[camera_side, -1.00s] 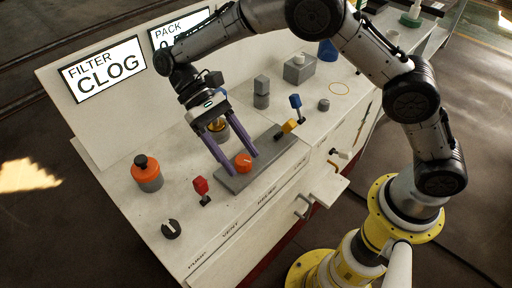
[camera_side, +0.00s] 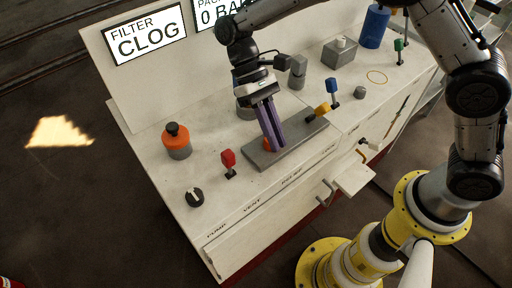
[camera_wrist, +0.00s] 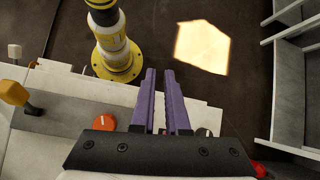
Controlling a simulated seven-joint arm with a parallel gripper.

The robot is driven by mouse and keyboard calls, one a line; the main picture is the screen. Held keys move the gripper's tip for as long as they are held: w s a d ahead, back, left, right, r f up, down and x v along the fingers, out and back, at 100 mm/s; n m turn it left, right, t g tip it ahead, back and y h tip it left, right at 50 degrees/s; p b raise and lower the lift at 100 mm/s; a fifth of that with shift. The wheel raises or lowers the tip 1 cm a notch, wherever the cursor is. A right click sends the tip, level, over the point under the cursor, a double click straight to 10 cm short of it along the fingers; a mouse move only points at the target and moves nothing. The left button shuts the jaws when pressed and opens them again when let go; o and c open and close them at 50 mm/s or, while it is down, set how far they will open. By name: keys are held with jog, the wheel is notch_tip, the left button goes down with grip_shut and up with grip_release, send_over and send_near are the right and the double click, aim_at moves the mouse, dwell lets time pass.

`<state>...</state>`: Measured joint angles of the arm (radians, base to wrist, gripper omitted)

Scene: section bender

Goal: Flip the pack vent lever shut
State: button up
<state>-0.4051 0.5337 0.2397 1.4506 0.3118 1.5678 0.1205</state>
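A red lever (camera_side: 228,159) stands on the panel behind the printed word VENT, in the side view; its handle is raised on a small dark base. My gripper (camera_side: 279,149) points down to the right of the red lever, with its purple fingers drawn together and nothing seen between them. It overlaps an orange knob (camera_side: 267,144) on a grey plate; I cannot tell whether they touch. In the wrist view my fingertips (camera_wrist: 160,72) have only a narrow empty gap, and the orange knob (camera_wrist: 104,123) lies to their left.
A black knob (camera_side: 194,197) and an orange-topped post (camera_side: 177,141) stand left of the red lever. A yellow lever (camera_side: 323,110) and a blue lever (camera_side: 332,88) stand to the right. A display (camera_side: 148,34) reads FILTER CLOG; another reads PACK, partly cut off.

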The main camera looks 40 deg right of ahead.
aim_at(229, 169)
jog(key=w+f+n+t, duration=0.1)
jog(key=f+t, duration=0.1)
jog(key=f+n+t, duration=0.2)
jog(key=w+f+n+t, duration=0.1)
jog(key=f+n+t, duration=0.1)
jog(key=shift+w+a+f+y, duration=0.35)
jog(key=shift+a+y, duration=0.05)
grip_shut()
jog(key=s+a+r+n+t+y, duration=0.1)
jog(key=s+r+n+t+y, duration=0.3)
jog(key=s+n+t, duration=0.5)
jog(key=shift+n+g+h, duration=0.4)
jog(key=shift+g+h, duration=0.1)
jog(key=w+a+f, duration=0.1)
jog(key=w+f, duration=0.1)
jog(key=w+a+f, duration=0.1)
jog(key=w+f, duration=0.1)
jog(key=w+a+f, duration=0.2)
jog(key=w, duration=0.1)
jog(key=shift+f, duration=0.35)
jog(key=shift+w+r, duration=0.15)
jog(key=shift+w, duration=1.65)
